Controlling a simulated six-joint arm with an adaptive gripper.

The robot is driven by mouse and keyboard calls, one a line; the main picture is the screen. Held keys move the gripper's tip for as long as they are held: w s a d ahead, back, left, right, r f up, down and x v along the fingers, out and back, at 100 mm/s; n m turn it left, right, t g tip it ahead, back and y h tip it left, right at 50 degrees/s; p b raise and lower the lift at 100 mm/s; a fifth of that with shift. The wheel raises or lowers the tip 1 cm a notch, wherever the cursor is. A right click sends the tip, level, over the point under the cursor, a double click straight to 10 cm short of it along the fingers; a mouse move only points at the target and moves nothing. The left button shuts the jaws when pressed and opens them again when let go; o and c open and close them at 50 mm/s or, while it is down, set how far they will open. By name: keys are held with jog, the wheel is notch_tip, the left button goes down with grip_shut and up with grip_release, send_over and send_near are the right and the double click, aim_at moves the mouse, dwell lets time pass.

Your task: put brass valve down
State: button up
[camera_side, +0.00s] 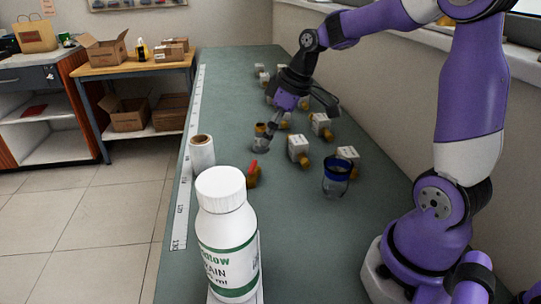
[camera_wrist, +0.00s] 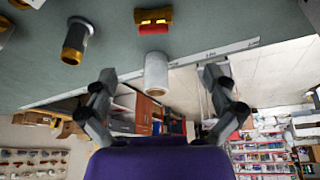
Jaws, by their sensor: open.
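The brass valve (camera_side: 253,176) has a red handle and rests on the green bench top, right of the white roll. It also shows near the top of the wrist view (camera_wrist: 153,22), beyond my fingertips and apart from them. My gripper (camera_side: 298,120) is over the bench, farther back than the valve. Its fingers are spread, one down to the left and one to the right. In the wrist view my gripper (camera_wrist: 160,75) has a wide gap between its fingers, with nothing held.
A grey fitting with brass ends (camera_side: 260,138) stands close to my left finger. White boxes with brass pieces (camera_side: 299,146) crowd the bench's right side. A blue-rimmed cup (camera_side: 337,177), a white roll (camera_side: 202,153) and a large white bottle (camera_side: 227,240) stand nearer. A measuring strip (camera_side: 184,200) follows the left edge.

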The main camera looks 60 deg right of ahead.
jog(key=s+a+r+m, duration=0.2)
jog(key=s+a, duration=0.2)
jog(key=s, duration=0.2)
jog(key=s+a+r+m+t+h, duration=0.1)
jog(key=s+a+r+m, duration=0.1)
jog(key=s, duration=0.5)
jog(key=shift+a, duration=0.9)
